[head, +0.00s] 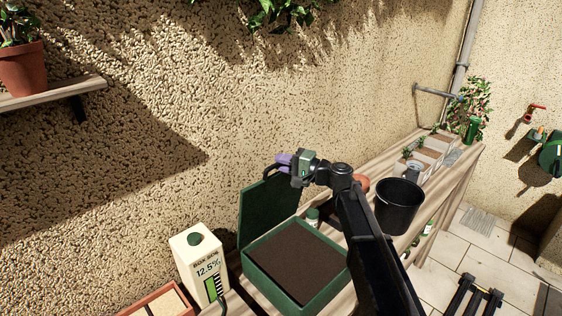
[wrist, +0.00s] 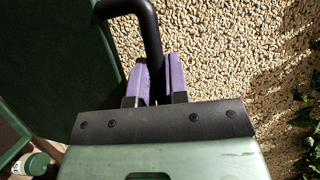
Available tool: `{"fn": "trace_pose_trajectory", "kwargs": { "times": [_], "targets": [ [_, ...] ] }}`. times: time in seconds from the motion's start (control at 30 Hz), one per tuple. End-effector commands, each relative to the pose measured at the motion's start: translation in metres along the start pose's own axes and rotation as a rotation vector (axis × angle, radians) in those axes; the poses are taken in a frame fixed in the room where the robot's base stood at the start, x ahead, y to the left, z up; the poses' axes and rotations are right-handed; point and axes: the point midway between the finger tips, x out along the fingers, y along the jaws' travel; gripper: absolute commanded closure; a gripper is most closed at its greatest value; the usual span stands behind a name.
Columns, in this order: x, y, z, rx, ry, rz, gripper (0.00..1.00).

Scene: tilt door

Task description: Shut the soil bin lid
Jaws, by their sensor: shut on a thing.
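The green soil bin (head: 329,288) stands on the wooden bench, filled with dark soil (head: 295,255). Its green lid (head: 262,212) is open and stands roughly upright at the bin's rear left edge. The lid also fills the left of the wrist view (wrist: 55,60). A black bar handle (wrist: 150,35) is at the lid's edge. My gripper (head: 284,160), with purple fingers, is at the top of the lid. In the wrist view my gripper (wrist: 157,84) is shut on the handle, one finger on each side. The handle's far end is partly hidden by the fingers.
A white jug (head: 201,262) stands left of the bin, beside a tray (head: 160,303). A black bucket (head: 398,207) and a small green-capped bottle (head: 313,217) are to the right. The pebbled wall (head: 200,120) rises close behind the lid.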

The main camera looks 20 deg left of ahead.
Motion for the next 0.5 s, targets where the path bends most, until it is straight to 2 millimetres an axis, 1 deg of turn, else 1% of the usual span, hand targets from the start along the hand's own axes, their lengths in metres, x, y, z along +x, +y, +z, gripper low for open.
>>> {"fn": "trace_pose_trajectory", "kwargs": {
  "times": [0.03, 0.27, 0.37, 0.5],
  "targets": [
    [-0.017, 0.016, 0.008, -0.015, 0.005, -0.037, 1.0],
    [-0.081, 0.045, 0.034, -0.1, 0.006, -0.237, 1.0],
    [-0.107, 0.062, 0.045, -0.137, 0.007, -0.325, 1.0],
    [-0.141, 0.089, 0.059, -0.188, 0.006, -0.448, 1.0]
  ]
}}
